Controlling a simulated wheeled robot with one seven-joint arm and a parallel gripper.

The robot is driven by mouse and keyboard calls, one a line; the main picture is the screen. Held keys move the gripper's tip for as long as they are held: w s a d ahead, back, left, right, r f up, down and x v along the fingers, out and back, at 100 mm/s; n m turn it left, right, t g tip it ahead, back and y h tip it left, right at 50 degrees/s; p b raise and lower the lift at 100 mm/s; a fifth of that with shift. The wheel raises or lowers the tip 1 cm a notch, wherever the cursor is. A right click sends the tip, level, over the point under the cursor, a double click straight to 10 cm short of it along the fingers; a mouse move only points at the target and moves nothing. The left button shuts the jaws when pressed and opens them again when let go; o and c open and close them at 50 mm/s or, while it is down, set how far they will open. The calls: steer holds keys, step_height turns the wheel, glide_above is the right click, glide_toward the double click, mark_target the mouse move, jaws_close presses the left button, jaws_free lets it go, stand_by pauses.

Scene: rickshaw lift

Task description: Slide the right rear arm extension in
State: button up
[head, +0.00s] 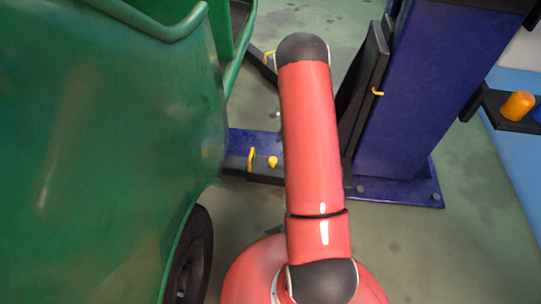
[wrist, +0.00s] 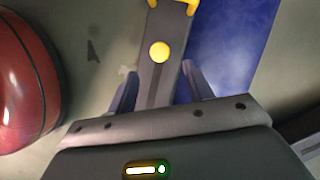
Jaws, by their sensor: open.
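The arm extension is a dark grey bar (wrist: 155,80) running up the middle of the wrist view, with a round yellow knob (wrist: 159,52) on top and a yellow handle piece (wrist: 176,4) beyond it. In the head view the dark extension (head: 236,164) lies low beside the blue lift arm (head: 255,142), with the yellow knob (head: 272,162) and yellow handle (head: 252,158) near its end. My gripper (wrist: 159,73) is open, its two fingers appearing on either side of the bar, below the knob in the picture. Contact cannot be told. My own arm hides the gripper in the head view.
A green rickshaw body (head: 100,150) fills the left, with a black wheel (head: 188,258) beneath. Floor shows between post and rickshaw.

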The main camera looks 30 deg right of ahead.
mark_target(273, 160)
steer(key=b+x, duration=0.1)
steer(key=x, duration=0.6)
steer(key=shift+a+f, duration=0.15)
steer(key=shift+f, duration=0.2)
steer(key=shift+c, duration=0.4)
jaws_close()
